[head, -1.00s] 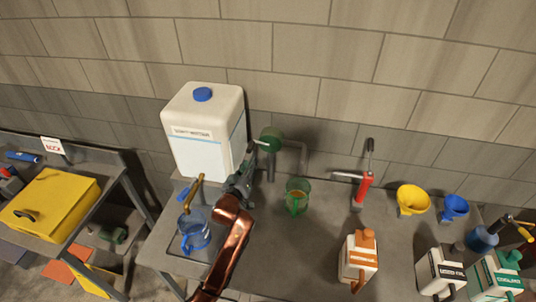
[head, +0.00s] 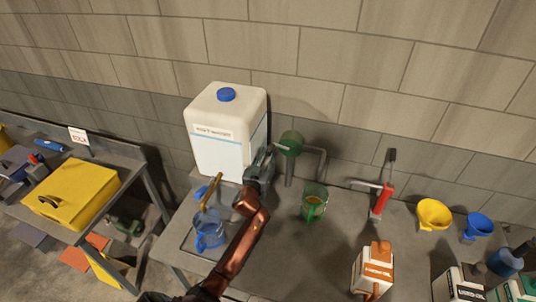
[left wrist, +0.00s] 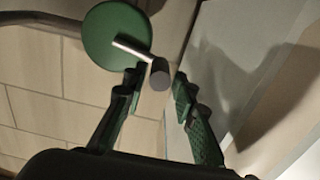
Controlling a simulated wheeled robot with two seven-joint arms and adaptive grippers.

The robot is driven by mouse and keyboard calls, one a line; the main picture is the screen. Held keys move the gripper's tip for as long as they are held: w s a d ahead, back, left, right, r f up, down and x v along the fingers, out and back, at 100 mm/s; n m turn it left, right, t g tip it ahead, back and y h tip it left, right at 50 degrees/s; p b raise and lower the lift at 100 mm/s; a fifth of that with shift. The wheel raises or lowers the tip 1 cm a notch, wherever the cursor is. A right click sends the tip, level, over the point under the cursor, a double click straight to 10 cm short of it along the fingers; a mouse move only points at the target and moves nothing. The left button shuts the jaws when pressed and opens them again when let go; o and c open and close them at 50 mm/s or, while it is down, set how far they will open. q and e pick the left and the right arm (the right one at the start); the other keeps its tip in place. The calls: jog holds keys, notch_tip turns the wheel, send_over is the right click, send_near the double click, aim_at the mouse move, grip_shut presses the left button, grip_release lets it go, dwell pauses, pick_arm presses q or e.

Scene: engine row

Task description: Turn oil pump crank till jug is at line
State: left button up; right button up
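The oil pump has a round green head (head: 291,143) on a grey post; its disc (left wrist: 115,33) faces me in the left wrist view. A pale crank arm ends in a dark grip (left wrist: 160,74). My left gripper (head: 268,158) is beside the pump head, on its left. In the left wrist view my left gripper (left wrist: 157,88) is open, with the crank grip just ahead of and between its fingertips. I cannot tell whether they touch. The green jug (head: 314,203) stands under the pump spout with amber oil low inside; its line is too small to make out. My right gripper is out of view.
A large white water container (head: 226,135) stands just left of my gripper. A blue jug (head: 209,235) sits under a brass tap. A red hand pump (head: 382,200), an orange-labelled bottle (head: 372,270) and yellow (head: 433,214) and blue (head: 478,226) funnels are on the right.

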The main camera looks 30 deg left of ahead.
pick_arm(q)
jog(key=shift+w, duration=0.2)
jog(key=shift+c, duration=0.2)
grip_shut()
